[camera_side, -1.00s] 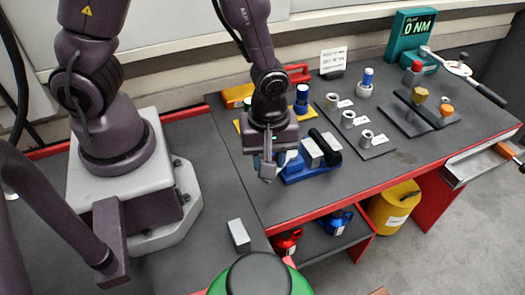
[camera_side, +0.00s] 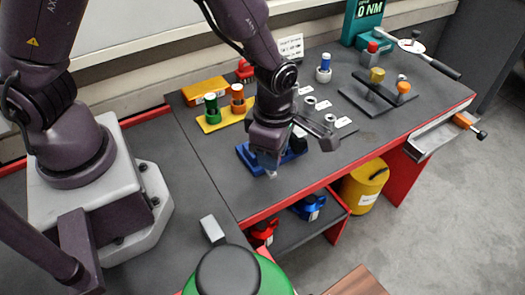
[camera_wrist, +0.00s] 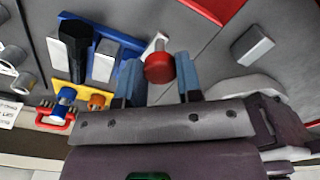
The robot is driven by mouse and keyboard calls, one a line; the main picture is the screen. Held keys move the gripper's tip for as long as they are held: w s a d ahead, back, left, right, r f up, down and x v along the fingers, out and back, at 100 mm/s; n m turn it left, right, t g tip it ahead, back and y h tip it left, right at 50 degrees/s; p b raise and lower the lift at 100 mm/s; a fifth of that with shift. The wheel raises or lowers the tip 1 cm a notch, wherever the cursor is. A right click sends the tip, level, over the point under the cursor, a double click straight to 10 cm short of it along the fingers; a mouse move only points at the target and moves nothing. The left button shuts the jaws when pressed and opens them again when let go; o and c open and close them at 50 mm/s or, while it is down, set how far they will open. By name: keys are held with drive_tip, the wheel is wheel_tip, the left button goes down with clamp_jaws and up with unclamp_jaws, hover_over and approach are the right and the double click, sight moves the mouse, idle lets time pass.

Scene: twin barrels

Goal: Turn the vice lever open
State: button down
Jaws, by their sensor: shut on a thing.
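The blue vice (camera_side: 245,157) stands on the dark bench top, partly hidden behind my gripper in the side view. In the wrist view the vice (camera_wrist: 100,30) is at the upper left, with a black part (camera_wrist: 74,45) between two grey metal jaws. A pale lever ending in a red knob (camera_wrist: 159,68) reaches down from it. My gripper (camera_wrist: 157,85) has its two blue fingers on either side of the red knob, shut on it. In the side view my gripper (camera_side: 268,165) is low at the front of the vice, and the knob is hidden.
A yellow holder (camera_side: 210,123) with green and orange pieces stands behind the vice. Rings and a dark plate (camera_side: 368,98) with knobs lie to the right. A grey block (camera_side: 212,229) lies at the front left. The bench front near the vice is clear.

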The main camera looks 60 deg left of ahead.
drive_tip(key=shift+w+d+n, duration=0.1)
drive_tip(key=shift+w+n, duration=0.65)
drive_tip(key=shift+n, duration=0.05)
drive_tip(key=c, duration=0.8)
unclamp_jaws()
wheel_tip(320, 180, up, 13)
drive_tip(key=shift+r, duration=0.1)
